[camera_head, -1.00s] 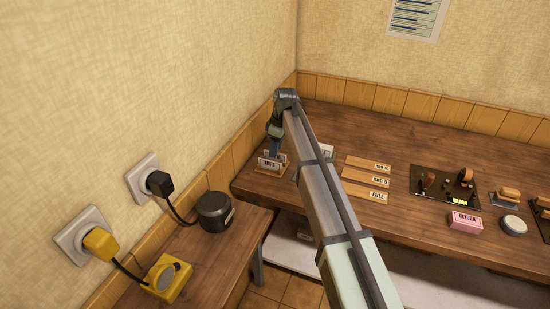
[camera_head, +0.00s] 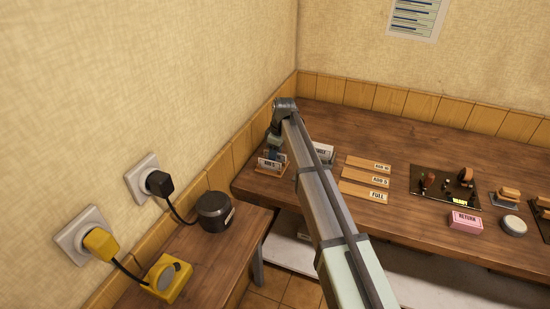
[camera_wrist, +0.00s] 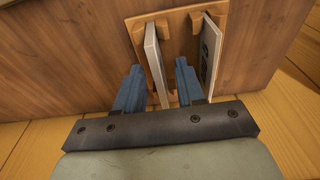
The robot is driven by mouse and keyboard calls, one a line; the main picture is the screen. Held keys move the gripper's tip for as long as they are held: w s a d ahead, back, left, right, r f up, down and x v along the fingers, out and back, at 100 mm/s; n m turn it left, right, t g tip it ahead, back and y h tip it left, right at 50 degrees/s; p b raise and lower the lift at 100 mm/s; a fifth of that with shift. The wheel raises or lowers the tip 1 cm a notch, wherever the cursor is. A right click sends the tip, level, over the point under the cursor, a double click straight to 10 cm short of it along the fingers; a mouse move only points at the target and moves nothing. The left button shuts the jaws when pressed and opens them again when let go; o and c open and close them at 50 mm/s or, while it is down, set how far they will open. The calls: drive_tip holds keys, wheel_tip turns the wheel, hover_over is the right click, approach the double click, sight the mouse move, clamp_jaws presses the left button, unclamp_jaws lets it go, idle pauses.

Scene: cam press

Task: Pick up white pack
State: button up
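A white pack (camera_wrist: 156,62) stands on edge in a wooden holder (camera_wrist: 180,17) in the wrist view. A second pale pack with dark print (camera_wrist: 211,52) stands at the holder's right side. My gripper (camera_wrist: 159,66) is open, with its blue fingers on either side of the white pack. The right finger is in the gap between the two packs. I cannot tell whether either finger touches the pack. In the head view, the holder (camera_head: 262,171) is at the table's left end, below my gripper (camera_head: 273,154), and partly hidden by it.
Right of my arm lie labelled wooden strips (camera_head: 365,179), a dark tray (camera_head: 425,201), a pink RETURN block (camera_head: 466,221) and a round white-topped item (camera_head: 513,225). A white sign (camera_head: 323,152) stands close behind my arm. The wall is close on the left.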

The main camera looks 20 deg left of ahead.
drive_tip(key=shift+c, duration=0.4)
clamp_jaws()
